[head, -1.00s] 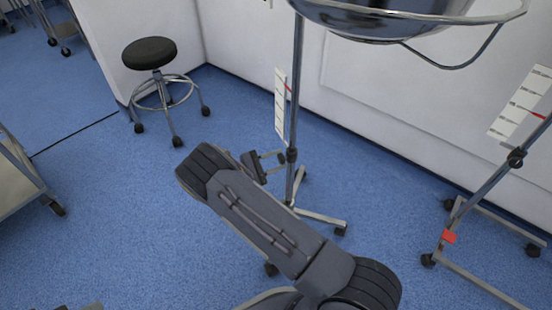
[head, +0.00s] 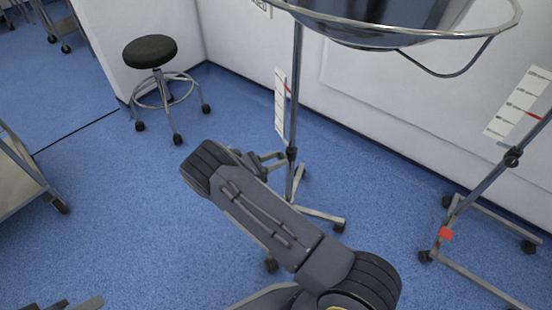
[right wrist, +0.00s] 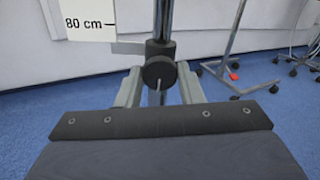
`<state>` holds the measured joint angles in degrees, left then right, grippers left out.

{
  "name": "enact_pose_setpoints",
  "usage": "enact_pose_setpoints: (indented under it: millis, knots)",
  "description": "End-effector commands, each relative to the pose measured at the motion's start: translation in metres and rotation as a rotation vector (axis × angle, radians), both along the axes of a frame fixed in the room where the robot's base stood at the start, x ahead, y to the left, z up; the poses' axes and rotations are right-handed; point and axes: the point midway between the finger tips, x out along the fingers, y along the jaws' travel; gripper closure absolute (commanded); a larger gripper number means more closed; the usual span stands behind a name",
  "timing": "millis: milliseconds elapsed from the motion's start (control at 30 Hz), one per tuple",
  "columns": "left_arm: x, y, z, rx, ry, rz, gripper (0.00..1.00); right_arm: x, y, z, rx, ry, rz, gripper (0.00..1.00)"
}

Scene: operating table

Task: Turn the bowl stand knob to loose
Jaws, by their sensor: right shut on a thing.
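The bowl stand is an upright metal pole (head: 295,95) on a wheeled base, with a shiny steel bowl (head: 395,25) on top. Its dark round knob (right wrist: 159,72) sits on a collar of the pole, with a thin light pin showing below its middle. In the head view the collar (head: 291,152) is small. My right gripper (right wrist: 159,85) is shut on the knob, with one light grey finger on each side; its fingers reach the pole in the head view (head: 284,158). Grey parts at the bottom left edge of the head view look like my left gripper (head: 65,305), mostly cut off.
A white scale card (head: 281,105) with a red mark is beside the pole. A second wheeled stand (head: 480,195) with a card and red tag is at the right. A black stool (head: 150,52) stands at the back left, a cart (head: 22,175) at the left edge. White wall lies behind.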

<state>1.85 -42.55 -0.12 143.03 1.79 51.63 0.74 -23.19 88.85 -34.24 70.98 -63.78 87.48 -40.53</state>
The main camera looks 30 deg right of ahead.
Motion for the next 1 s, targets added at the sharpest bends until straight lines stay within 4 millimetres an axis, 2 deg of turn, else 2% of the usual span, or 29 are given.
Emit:
enact_pose_setpoints:
  millis: [300, 733, 767, 900, 1000]
  knots:
    - [0.0000, 0.0000, 0.0014, 0.000, 0.000, 0.000, 0.64, 0.0002, 0.0005, -0.0007, 0.007, 0.080, 0.001, 0.89]
    - [0.0000, 0.0000, 0.0015, 0.000, 0.000, 0.000, 0.64, 0.0001, 0.0005, -0.0007, 0.006, 0.089, 0.002, 0.89]
    - [0.0000, 0.0000, 0.0015, 0.000, 0.000, 0.000, 0.64, 0.0001, 0.0005, -0.0007, 0.006, 0.089, 0.002, 0.64]
    - [0.0000, 0.0000, 0.0015, 0.000, 0.000, 0.000, 0.64, 0.0000, 0.0004, -0.0005, 0.005, 0.088, 0.001, 0.45]
    - [0.0000, 0.0000, 0.0016, 0.000, 0.000, 0.000, 0.64, 0.0001, 0.0003, -0.0004, 0.005, 0.087, 0.001, 0.45]
